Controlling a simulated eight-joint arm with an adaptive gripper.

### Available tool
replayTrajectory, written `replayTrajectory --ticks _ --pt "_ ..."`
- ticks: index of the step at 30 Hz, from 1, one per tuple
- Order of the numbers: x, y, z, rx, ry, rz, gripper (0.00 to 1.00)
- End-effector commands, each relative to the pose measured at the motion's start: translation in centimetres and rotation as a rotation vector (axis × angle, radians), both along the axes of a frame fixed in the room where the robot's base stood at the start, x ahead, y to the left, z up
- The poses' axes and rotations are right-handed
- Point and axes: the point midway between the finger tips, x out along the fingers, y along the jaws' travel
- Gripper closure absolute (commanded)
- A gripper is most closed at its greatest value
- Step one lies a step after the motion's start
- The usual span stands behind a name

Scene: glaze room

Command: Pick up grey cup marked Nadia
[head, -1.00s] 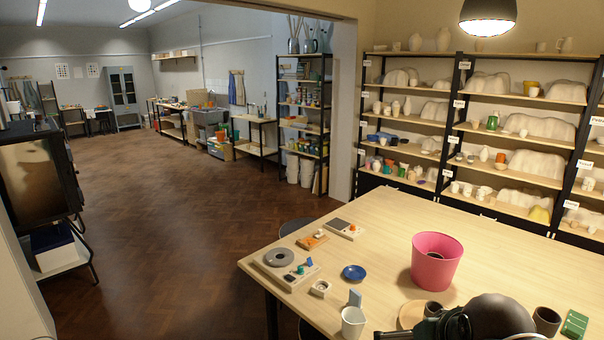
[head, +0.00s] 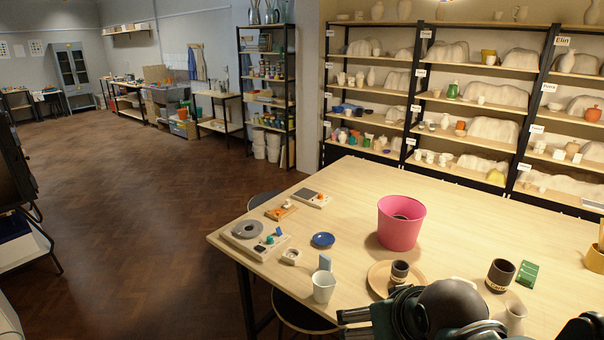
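Two dark grey cups with a pale lettered band stand on the table in the head view. One cup (head: 399,273) is on a round wooden board (head: 380,279), and the other cup (head: 500,274) stands further right, beside a green card or box. The lettering on both is too small to read for sure, so I cannot tell which is marked Nadia. Dark parts of my arm rise at the bottom edge, close in front of the cups. My gripper (head: 360,316) seems to be among them, at the lower left; its fingers are not clear.
A pink bucket (head: 401,222) stands behind the cups. A white cup (head: 323,286), a blue dish (head: 323,240) and a grey wheel-like device (head: 248,230) are to the left. A white vase (head: 515,317) is at the front right. The right-back tabletop is clear.

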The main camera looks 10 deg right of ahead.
Motion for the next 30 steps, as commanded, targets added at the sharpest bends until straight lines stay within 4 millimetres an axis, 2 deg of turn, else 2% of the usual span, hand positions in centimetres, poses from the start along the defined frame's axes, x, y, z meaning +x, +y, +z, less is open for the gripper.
replayTrajectory --ticks 1,6,7,20,30 --pt "0.0 0.0 0.0 0.000 0.000 0.000 0.22" --pt "0.0 0.0 0.0 0.000 0.000 0.000 0.45" --pt "0.0 0.0 0.0 0.000 0.000 0.000 0.47" --pt "0.1 -0.2 0.0 0.004 0.005 -0.009 0.47" --pt "1.5 -2.1 0.0 0.044 0.065 -0.113 0.47"
